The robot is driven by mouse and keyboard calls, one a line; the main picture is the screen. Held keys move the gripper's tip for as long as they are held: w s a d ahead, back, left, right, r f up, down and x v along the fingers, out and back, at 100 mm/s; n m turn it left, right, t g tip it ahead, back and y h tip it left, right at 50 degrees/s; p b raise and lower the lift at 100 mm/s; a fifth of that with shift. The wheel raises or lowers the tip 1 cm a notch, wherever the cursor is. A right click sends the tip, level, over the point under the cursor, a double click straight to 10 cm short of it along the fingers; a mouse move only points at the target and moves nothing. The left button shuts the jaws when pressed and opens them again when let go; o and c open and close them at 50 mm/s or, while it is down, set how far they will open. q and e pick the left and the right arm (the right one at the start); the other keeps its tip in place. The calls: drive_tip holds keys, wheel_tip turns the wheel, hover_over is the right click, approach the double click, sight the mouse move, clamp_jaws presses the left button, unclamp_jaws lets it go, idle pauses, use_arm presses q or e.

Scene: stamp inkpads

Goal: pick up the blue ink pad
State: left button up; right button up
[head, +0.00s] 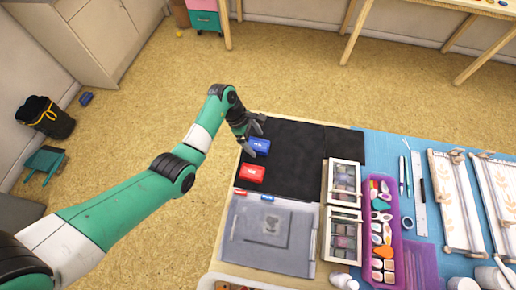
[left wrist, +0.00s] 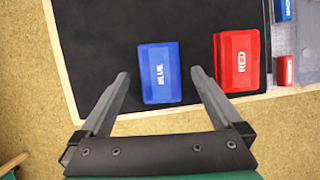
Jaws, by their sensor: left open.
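The blue ink pad (head: 259,146) lies on the black mat near the table's left edge in the head view. In the left wrist view the blue ink pad (left wrist: 159,73) is labelled BLUE and lies between and just beyond the fingertips. My left gripper (head: 252,128) is open and empty above the table's edge, beside the blue pad. In the left wrist view its fingers (left wrist: 159,74) are spread wider than the pad, the right fingertip near the red pad. My right gripper is not in view.
The red ink pad (left wrist: 238,63) lies close to the right of the blue one in the left wrist view. The black mat (head: 301,150) is clear further right. Palette boxes (head: 345,180) and a purple tray (head: 412,270) stand beyond. A small blue item (head: 268,198) lies nearer.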

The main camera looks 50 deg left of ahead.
use_arm(q)
drive_tip(key=shift+w+d+f, duration=0.1)
drive_tip(key=shift+d+f, duration=0.15)
drive_tip(key=shift+f, duration=0.35)
drive_tip(key=shift+r, duration=0.1)
drive_tip(key=shift+c, duration=0.3)
drive_tip(key=c, duration=1.4)
drive_tip(key=shift+o, duration=0.2)
drive_tip(key=shift+r, duration=0.1)
